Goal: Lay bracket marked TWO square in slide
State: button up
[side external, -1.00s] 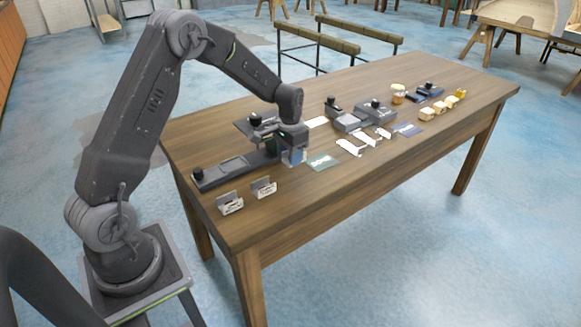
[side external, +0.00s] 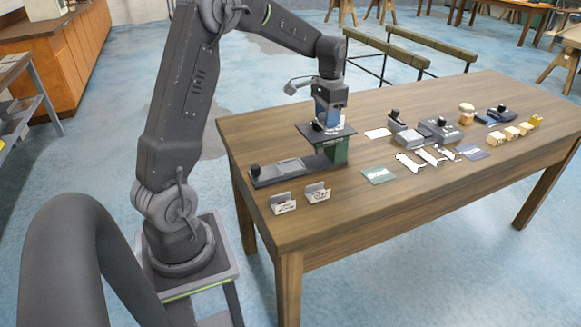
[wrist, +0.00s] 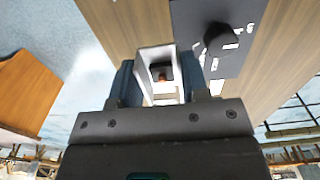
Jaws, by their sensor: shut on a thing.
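My gripper (side external: 329,122) is shut on a small pale, box-like piece, which shows between its blue-grey fingers in the wrist view (wrist: 158,68). I cannot read a mark on it, so I cannot tell whether it is bracket TWO. The gripper is above or close to a dark raised plate (side external: 343,132) on a green block (side external: 335,153); contact cannot be told. The plate, with a black knob, also shows in the wrist view (wrist: 187,15). A long dark base with a shallow recess (side external: 290,168) lies to its left; I cannot tell which part is the slide.
A green card (side external: 379,175), white cut pieces (side external: 410,163), dark blocks (side external: 440,131) and wooden blocks (side external: 495,139) lie to the right. The front middle is clear.

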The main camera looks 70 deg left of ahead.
jog(key=s+a, duration=0.6)
jog(key=s, duration=0.4)
jog(key=s+a, duration=0.6)
jog(key=s, duration=0.4)
send_over(286, 167)
notch_tip(286, 167, down, 12)
jog(key=shift+d+f, duration=0.1)
jog(key=shift+f, duration=2)
jog(key=shift+f, duration=0.1)
jog(key=o, duration=1)
jog(key=shift+c, duration=0.2)
